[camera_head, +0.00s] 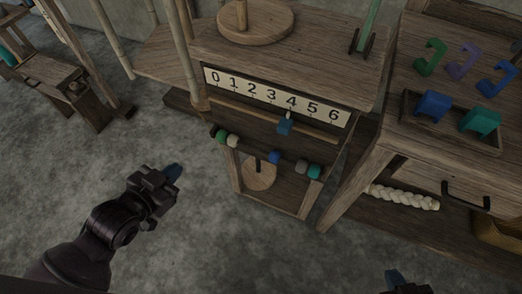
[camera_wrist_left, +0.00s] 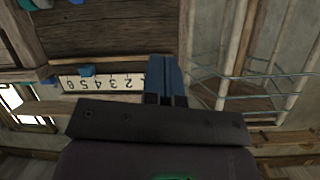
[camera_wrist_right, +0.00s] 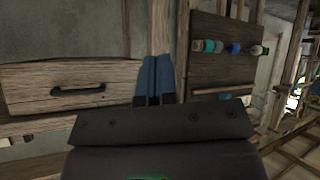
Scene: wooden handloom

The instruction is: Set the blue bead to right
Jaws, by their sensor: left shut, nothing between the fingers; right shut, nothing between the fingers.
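The blue bead (camera_head: 274,157) sits on the lower bead rod of the loom front, right of the rod's middle. Green (camera_head: 221,136) and cream (camera_head: 233,141) beads are at the rod's left end. Grey (camera_head: 301,167) and teal (camera_head: 314,172) beads are toward its right end, with a gap between them and the blue bead. The blue bead also shows in the right wrist view (camera_wrist_right: 234,48). My left gripper (camera_head: 174,171) is shut and empty, left of the rod and apart from it. My right gripper (camera_head: 395,277) is shut and empty at the bottom edge, mostly out of view.
A number scale (camera_head: 276,95) and a blue slider (camera_head: 285,126) near the 4 are above the beads. At right, a bench holds a tray (camera_head: 450,135) with blue and teal pieces, above a drawer handle (camera_head: 466,197). Bare floor (camera_head: 210,225) lies in front.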

